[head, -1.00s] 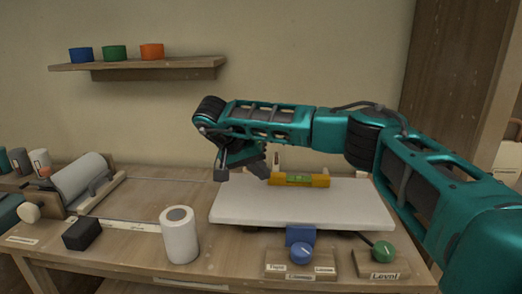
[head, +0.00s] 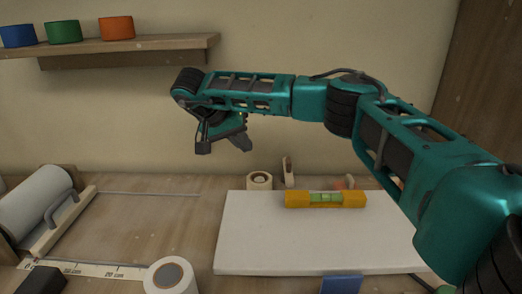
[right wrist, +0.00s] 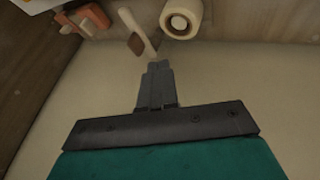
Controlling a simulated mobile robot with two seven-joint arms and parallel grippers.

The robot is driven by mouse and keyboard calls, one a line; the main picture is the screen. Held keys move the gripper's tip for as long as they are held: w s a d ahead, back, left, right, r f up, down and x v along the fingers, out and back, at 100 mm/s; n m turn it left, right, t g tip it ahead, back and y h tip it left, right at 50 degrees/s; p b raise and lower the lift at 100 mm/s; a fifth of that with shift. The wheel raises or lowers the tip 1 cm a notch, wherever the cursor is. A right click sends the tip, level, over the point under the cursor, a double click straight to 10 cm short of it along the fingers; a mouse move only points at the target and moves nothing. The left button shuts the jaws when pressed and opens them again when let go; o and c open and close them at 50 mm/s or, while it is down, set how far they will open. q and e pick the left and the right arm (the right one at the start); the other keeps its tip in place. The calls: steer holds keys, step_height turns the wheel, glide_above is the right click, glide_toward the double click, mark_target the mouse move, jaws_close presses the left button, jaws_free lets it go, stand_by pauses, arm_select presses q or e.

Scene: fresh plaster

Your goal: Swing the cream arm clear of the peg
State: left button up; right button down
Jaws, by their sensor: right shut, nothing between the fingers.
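The cream arm (head: 287,167) stands up behind the white board, with a brown patch on it. In the right wrist view the cream arm (right wrist: 133,24) lies just beyond my fingertips, beside a cream roll (right wrist: 181,16). The roll also shows in the head view (head: 259,180). A pale core shows in the roll's hole; I cannot tell whether this is the peg. My right gripper (head: 246,147) is shut and empty, above and left of the cream arm in the head view. In the right wrist view its fingers (right wrist: 158,66) are together, with a gap to the arm unclear. My left gripper is not in view.
A white board (head: 290,245) bears a yellow spirit level (head: 296,199). A white roll (head: 170,277) stands front left, near a ruler strip (head: 95,271) and a large roller (head: 38,200). A shelf (head: 130,44) with coloured tubs hangs on the wall.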

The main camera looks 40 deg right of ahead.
glide_toward(285, 170)
step_height(285, 170, down, 5)
steer(key=w, duration=0.2)
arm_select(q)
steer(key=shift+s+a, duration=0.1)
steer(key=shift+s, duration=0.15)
arm_select(e)
steer(key=s+d, duration=0.2)
steer(key=d, duration=0.1)
steer(key=shift+r, duration=0.4)
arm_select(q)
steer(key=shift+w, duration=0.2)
